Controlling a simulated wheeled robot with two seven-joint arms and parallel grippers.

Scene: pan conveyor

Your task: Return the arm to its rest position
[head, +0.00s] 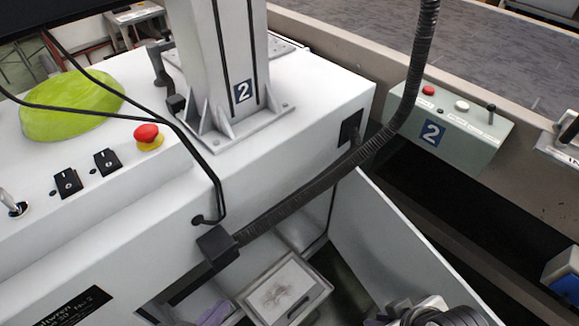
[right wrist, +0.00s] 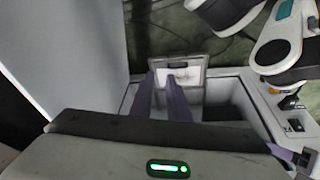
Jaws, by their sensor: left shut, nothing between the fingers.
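The fingers point towards the same kind of pale framed box (right wrist: 190,60). Dark and grey arm parts of mine show at the lower right of the head view.
A white machine housing (head: 310,90) carries a grey column (head: 215,60), a red stop button (head: 147,133) and a lime-green object (head: 70,105). A black ribbed hose (head: 320,180) crosses the view. A control box (head: 460,125) stands by the conveyor (head: 480,40). A white panel (head: 390,250) stands at the lower right.

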